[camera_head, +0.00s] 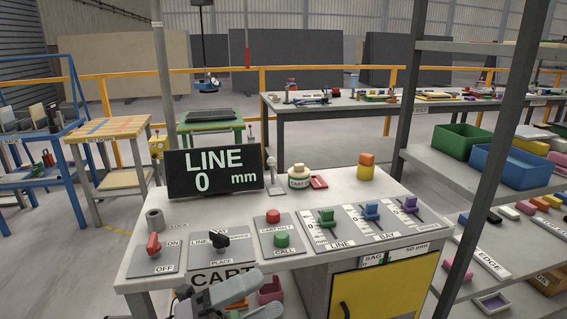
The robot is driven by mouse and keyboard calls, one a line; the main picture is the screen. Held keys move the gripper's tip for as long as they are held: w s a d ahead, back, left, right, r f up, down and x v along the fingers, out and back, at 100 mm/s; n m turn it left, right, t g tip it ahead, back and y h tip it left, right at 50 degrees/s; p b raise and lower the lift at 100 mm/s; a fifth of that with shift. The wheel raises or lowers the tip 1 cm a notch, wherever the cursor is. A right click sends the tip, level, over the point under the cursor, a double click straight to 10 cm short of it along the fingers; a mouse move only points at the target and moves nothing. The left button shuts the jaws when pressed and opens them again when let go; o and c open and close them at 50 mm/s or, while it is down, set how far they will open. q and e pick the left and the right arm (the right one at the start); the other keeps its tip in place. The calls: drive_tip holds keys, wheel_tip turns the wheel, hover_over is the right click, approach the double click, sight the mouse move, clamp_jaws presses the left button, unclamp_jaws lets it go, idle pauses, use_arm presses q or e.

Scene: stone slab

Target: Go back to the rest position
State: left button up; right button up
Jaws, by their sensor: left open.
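My left gripper (248,293) is at the bottom of the head view, left of centre, low in front of the console's front edge. Its grey fingers are apart and I see nothing between them. Part of it is cut off by the frame's lower edge. It overlaps the lower part of the CART label on the console (345,222) front, and whether it touches the console cannot be told. My right gripper is not in view.
The console bears a red ON/OFF lever (153,245), a black selector (218,240), red and green buttons, and green, blue and purple sliders. A display (214,173) reads LINE 0 mm. A post and shelves with a blue bin (510,166) stand at right.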

use_arm(q)
drive_tip(key=a+f+n+t+y+p, duration=0.1)
drive_tip(key=a+f+n+t+y, duration=0.5)
drive_tip(key=n, duration=0.5)
drive_tip(key=a+f+n+t+y, duration=0.4)
drive_tip(key=f+n+y, duration=0.4)
drive_tip(key=n, duration=0.4)
drive_tip(key=s+a+f+n+g+y, duration=0.4)
drive_tip(key=s+a+f+n+g, duration=0.2)
drive_tip(key=s+f, duration=0.7)
drive_tip(key=shift+f+n+y+p, duration=0.25)
drive_tip(key=shift+n+y+p, duration=0.15)
drive_tip(key=shift+n, duration=0.7)
drive_tip(key=shift+a, duration=0.1)
